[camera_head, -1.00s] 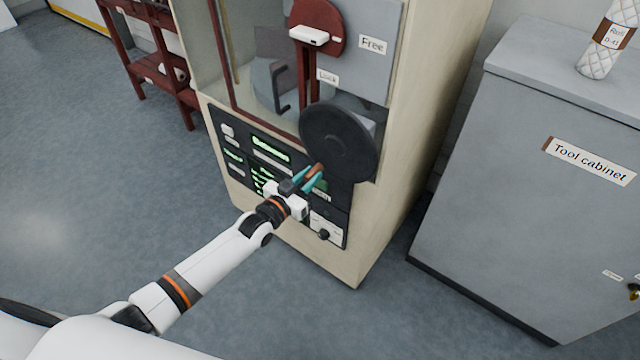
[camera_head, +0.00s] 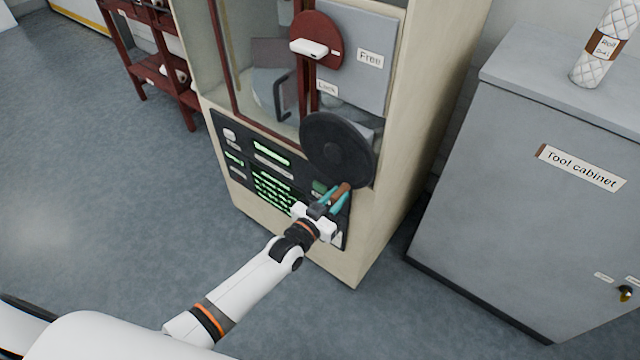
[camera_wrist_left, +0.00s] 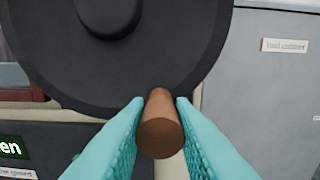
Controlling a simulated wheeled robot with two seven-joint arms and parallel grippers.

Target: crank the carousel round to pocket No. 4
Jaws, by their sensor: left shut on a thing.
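The crank is a black round wheel (camera_head: 338,149) on the front of the beige machine, with a brown handle (camera_head: 342,190) at its lower right rim. My left gripper (camera_head: 335,199) has its teal fingers shut on the handle. In the left wrist view the brown handle (camera_wrist_left: 160,125) lies between the two teal fingers, with the black wheel (camera_wrist_left: 110,50) behind it. The carousel behind the glass is only partly visible, and I cannot read a pocket number. My right gripper is not in view.
A red lock lever with a white grip (camera_head: 309,48) sits above the wheel, between labels "Free" (camera_head: 370,58) and "Lock". A panel with green displays (camera_head: 272,190) is left of my gripper. A grey tool cabinet (camera_head: 520,200) with a wrapped roll (camera_head: 592,70) stands right.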

